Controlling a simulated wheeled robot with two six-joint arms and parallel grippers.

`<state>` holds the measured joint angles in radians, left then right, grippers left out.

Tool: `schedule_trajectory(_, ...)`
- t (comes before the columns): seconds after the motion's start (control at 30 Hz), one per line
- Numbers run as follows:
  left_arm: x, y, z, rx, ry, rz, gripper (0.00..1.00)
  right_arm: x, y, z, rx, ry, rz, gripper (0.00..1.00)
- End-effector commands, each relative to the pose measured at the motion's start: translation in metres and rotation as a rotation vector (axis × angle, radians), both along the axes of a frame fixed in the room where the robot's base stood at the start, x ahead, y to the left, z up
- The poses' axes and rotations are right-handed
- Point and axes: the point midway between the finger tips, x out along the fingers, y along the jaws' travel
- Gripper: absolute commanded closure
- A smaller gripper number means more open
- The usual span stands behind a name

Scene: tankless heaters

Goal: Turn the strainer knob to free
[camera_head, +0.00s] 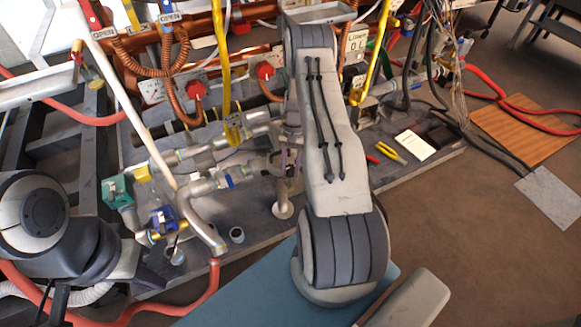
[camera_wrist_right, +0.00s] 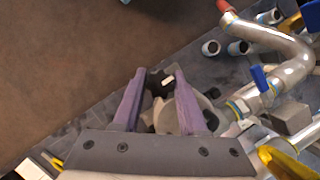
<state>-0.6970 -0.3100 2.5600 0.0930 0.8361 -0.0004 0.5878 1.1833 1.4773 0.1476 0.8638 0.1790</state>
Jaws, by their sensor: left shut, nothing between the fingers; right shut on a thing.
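My right gripper (camera_head: 288,162) is at the pipework in the middle of the head view, partly covered by my right arm. In the right wrist view its two purple fingers (camera_wrist_right: 159,85) are on either side of a dark part with a small pale mark, which I take to be the strainer knob (camera_wrist_right: 158,80). A pale, rounded fitting (camera_wrist_right: 166,119) sits behind it, between the fingers. The knob's exact angle is hard to tell. My left arm shows at the lower left of the head view, but its fingers do not show.
Silver pipes (camera_head: 200,187) with a blue valve (camera_head: 163,218) and a green valve (camera_head: 117,192) lie to the left. Red knobs (camera_head: 196,89) and copper hoses stand behind.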

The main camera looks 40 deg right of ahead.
Motion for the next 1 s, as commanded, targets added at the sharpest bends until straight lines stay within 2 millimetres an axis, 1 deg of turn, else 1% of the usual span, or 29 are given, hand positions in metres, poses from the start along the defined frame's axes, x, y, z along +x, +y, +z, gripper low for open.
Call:
schedule_trajectory(0.5, 0.0001, 0.0, 0.0007, 0.0, 0.0, 0.0, 1.0, 0.0002, -0.0002, 0.0005, -0.001, 0.0, 0.017, 1.0)
schedule_trajectory(0.53, -0.0001, 0.0, 0.0007, 0.0, 0.0, 0.0, 1.0, 0.0002, -0.0002, 0.0004, -0.001, 0.0, 0.017, 0.47)
schedule_trajectory(0.57, 0.0001, 0.0, 0.0007, 0.0, 0.0, 0.0, 1.0, 0.0002, -0.0002, 0.0005, 0.0, -0.001, 0.017, 0.36)
schedule_trajectory(0.6, 0.0001, 0.0, 0.0007, 0.0, 0.0, 0.0, 1.0, 0.0002, -0.0002, 0.0004, 0.0, -0.001, 0.017, 0.29)
schedule_trajectory(0.87, 0.0, 0.0, 0.0005, 0.0, 0.0, 0.0, 1.0, 0.0, -0.0001, 0.0002, 0.0, 0.0, 0.016, 0.29)
schedule_trajectory(1.0, 0.0, 0.0, -0.0028, 0.0, 0.0, 0.0, 1.0, -0.0004, -0.0009, -0.0008, -0.001, 0.0, -0.048, 0.29)
